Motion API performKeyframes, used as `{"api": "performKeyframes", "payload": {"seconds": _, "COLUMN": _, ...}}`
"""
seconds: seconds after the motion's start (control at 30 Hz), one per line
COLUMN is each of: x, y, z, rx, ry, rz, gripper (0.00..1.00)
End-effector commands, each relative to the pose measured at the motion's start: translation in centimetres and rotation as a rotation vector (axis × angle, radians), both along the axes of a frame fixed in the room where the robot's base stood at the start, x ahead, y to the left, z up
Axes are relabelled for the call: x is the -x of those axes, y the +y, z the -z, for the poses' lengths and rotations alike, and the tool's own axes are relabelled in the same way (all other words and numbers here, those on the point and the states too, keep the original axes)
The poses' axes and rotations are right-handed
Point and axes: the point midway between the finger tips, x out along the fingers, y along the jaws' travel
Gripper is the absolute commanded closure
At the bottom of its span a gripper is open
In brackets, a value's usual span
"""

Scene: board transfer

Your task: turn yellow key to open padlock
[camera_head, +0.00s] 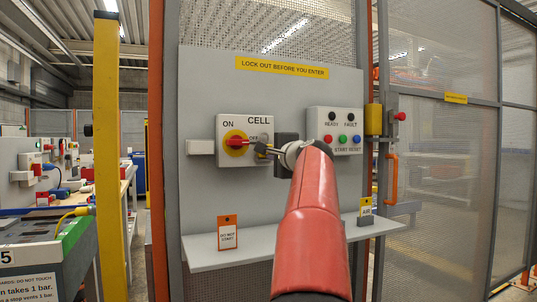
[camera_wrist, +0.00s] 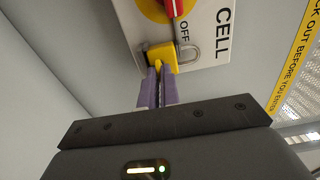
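A yellow padlock (camera_wrist: 162,54) with a grey shackle (camera_wrist: 195,48) hangs at the CELL switch box, beside the word OFF. Its shackle looks seated in the body, but I cannot be sure. A small yellow key (camera_wrist: 158,66) shows at the padlock's near face, between my purple fingertips. My gripper (camera_wrist: 158,74) is shut on the key, close in front of the padlock. In the head view my gripper (camera_head: 272,151) reaches the right part of the switch box (camera_head: 244,158), and the padlock (camera_head: 261,148) is partly hidden there.
The red switch handle (camera_head: 238,142) on its yellow disc sits just left of the padlock. A button box (camera_head: 335,138) is mounted to the right, behind my red arm. A grey shelf (camera_head: 270,248) with a DO NOT START tag (camera_head: 227,234) juts out below. A yellow post (camera_head: 106,150) stands left.

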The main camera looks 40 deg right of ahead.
Motion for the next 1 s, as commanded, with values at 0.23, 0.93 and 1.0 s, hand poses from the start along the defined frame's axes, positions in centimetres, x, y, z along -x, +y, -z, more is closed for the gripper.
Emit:
{"api": "performKeyframes", "payload": {"seconds": 0.23, "x": 0.01, "y": -0.01, "z": 0.04, "rx": -0.259, "ry": -0.061, "rz": 0.0, "gripper": 1.0}}
{"api": "performKeyframes", "payload": {"seconds": 0.93, "x": -0.02, "y": 0.06, "z": 0.03, "rx": -0.62, "ry": -0.148, "rz": -0.001, "gripper": 1.0}}
{"api": "performKeyframes", "payload": {"seconds": 1.0, "x": -0.02, "y": 0.06, "z": 0.03, "rx": -0.637, "ry": -0.152, "rz": -0.001, "gripper": 1.0}}
